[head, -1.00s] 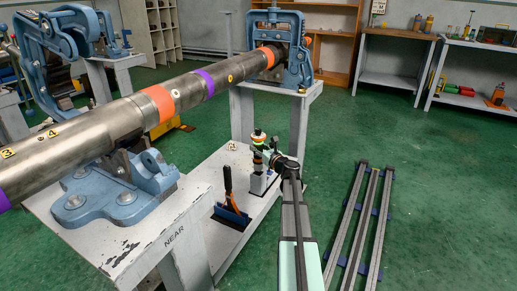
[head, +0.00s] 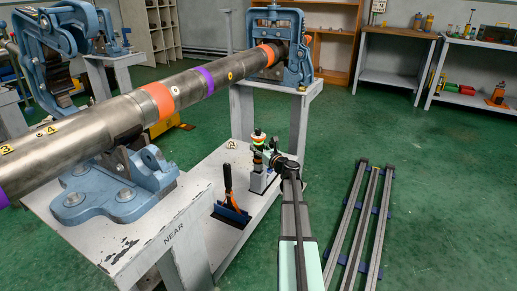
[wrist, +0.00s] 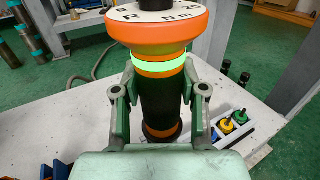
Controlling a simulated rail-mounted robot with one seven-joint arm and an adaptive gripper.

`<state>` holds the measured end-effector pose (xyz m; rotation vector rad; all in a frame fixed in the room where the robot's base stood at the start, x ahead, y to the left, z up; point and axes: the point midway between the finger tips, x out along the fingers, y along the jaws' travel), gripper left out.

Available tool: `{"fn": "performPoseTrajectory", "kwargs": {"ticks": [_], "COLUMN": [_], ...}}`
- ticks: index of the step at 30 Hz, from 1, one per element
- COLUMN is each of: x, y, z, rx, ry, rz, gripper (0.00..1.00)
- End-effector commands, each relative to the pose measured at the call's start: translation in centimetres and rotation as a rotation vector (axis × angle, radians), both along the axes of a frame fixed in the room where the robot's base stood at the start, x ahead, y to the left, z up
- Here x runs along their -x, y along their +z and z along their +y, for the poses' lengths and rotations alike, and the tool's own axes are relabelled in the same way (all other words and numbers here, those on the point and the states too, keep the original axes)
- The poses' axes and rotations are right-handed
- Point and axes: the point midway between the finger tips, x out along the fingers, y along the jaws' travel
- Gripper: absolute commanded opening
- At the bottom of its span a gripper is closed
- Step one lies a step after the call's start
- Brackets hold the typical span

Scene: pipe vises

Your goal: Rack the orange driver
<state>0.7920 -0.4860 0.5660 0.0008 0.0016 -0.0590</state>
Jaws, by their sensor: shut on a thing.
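The orange driver (wrist: 155,60) is upright in the wrist view. It has a marked white dial top, an orange collar, a glowing green ring and a dark body. My gripper (wrist: 158,100) has its fingers on either side of the dark body and is shut on it. In the head view the driver (head: 257,142) and my gripper (head: 272,158) are over the low shelf between the vise stands. A pale holder (wrist: 235,130) with yellow-topped and green-topped tools stands to the right in the wrist view. The driver's lower end is partly hidden.
A long steel pipe (head: 130,115) runs above, across the vises. Rails (head: 362,225) lie on the floor at right.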

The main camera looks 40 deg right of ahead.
Motion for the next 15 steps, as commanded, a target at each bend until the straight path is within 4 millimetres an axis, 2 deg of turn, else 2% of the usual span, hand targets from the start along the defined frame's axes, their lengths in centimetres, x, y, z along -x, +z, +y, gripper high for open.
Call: {"fn": "performPoseTrajectory", "kwargs": {"ticks": [15], "x": [0.0], "y": [-0.46], "z": [0.01], "rx": [-0.001], "ry": [0.0], "rz": [-0.002], "gripper": [0.0]}}
